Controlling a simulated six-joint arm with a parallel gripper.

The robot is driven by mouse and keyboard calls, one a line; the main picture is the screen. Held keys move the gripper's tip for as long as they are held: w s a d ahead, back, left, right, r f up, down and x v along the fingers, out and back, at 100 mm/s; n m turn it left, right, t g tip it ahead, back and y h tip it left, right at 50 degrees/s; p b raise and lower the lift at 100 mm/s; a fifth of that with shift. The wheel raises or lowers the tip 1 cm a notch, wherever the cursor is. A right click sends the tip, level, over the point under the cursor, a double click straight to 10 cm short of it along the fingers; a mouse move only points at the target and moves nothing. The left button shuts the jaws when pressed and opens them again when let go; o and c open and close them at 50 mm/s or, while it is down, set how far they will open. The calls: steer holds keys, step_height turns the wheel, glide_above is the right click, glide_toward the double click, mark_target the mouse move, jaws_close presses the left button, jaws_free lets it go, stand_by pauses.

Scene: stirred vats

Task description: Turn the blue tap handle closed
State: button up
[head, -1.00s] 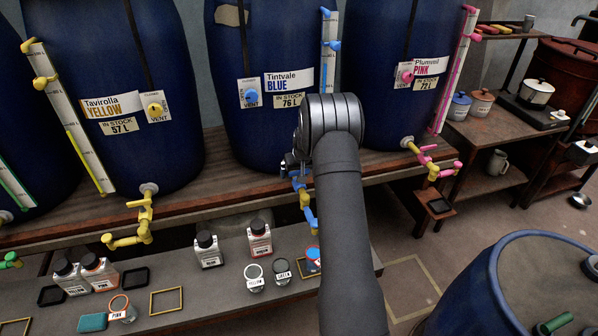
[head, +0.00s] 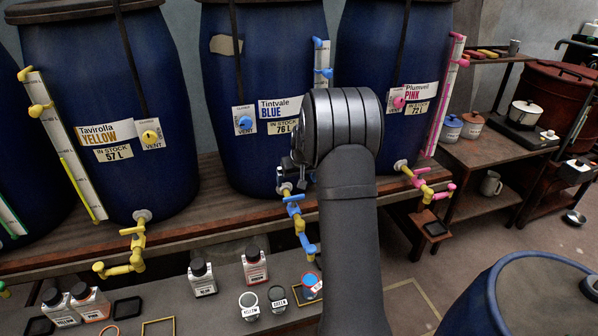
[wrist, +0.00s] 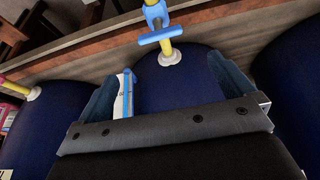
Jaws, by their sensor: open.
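The blue tap handle (head: 293,199) is a small blue crossbar on the yellow-and-blue tap under the Tintvale Blue vat (head: 225,60). In the wrist view the handle (wrist: 160,35) shows as a bar across the pipe at top centre, just in front of the pale fitting on the vat. My gripper (wrist: 163,76) is open, its two dark fingers wide apart with nothing between them. The handle lies beyond the fingertips, roughly centred between them, apart from them. In the head view my gripper (head: 290,168) is close above the handle, largely hidden by my wrist.
The yellow tap (head: 133,245) and pink tap (head: 420,180) stand to either side. Bottles (head: 202,277) and small cups (head: 249,303) sit on the lower bench. The blue vat's level gauge (head: 322,60) rises behind my wrist. A blue drum (head: 500,290) stands at front right.

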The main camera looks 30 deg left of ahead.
steer(key=shift+v, duration=2.15)
steer(key=x, duration=1.7)
steer(key=shift+f, duration=0.25)
steer(key=shift+r, duration=0.15)
steer(key=shift+f, duration=0.3)
steer(key=shift+r+n, duration=0.4)
steer(key=shift+n, duration=0.1)
steer(key=w+v, duration=0.1)
steer(key=v, duration=1.6)
steer(key=m+t+y, duration=0.2)
steer(key=y, duration=0.2)
glide_above(294, 197)
steer(key=s+a, duration=0.1)
steer(key=a, duration=0.4)
steer(key=f, duration=0.1)
steer(key=shift+w+a+f+m+t, duration=0.1)
steer(key=shift+a+f+m+t, duration=0.1)
steer(key=shift+a+m+t, duration=0.2)
